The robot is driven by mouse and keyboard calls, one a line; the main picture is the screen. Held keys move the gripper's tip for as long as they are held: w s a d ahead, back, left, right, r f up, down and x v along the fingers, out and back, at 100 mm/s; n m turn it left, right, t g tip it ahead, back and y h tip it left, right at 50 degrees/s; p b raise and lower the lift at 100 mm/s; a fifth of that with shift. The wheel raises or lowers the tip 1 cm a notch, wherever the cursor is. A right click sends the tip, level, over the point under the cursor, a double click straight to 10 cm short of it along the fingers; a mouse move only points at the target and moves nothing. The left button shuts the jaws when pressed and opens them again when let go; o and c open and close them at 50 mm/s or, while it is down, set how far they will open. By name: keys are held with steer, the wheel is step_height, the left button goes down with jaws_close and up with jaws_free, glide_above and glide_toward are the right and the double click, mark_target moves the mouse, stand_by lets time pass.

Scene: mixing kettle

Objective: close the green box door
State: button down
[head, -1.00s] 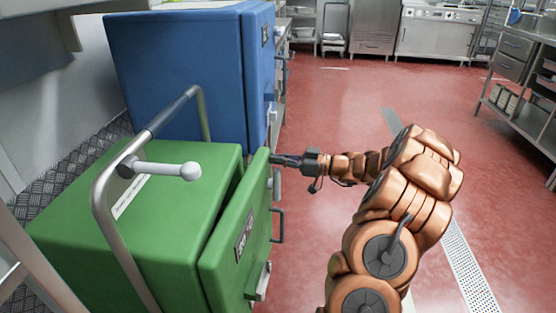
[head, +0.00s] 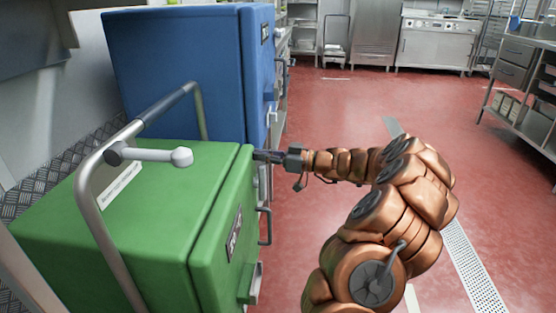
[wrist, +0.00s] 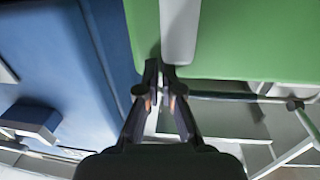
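The green box (head: 110,215) stands at the lower left in the head view. Its green door (head: 225,235), with a label and dark handle, sits nearly flush against the box front, with only a thin dark seam along the top. My gripper (head: 262,156) is at the door's far top corner, apparently touching or very close to it. In the wrist view, green surfaces (wrist: 250,40) fill the upper right, and my gripper (wrist: 160,72) has its fingertips together with nothing visible between them. The exact contact point is hidden.
A blue box (head: 185,70) stands just behind the green one. A bent metal rail (head: 100,200) with a grey-white lever (head: 155,155) rises over the green box. Red floor (head: 330,120) is open to the right; a steel shelf (head: 520,110) stands at far right.

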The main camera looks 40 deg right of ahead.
steer(key=shift+w+a+r, duration=0.2)
steer(key=shift+a, duration=0.2)
steer(key=w+d+v, duration=0.1)
steer(key=v, duration=1.3)
steer(key=shift+d+f, duration=0.2)
steer(key=shift+d, duration=0.4)
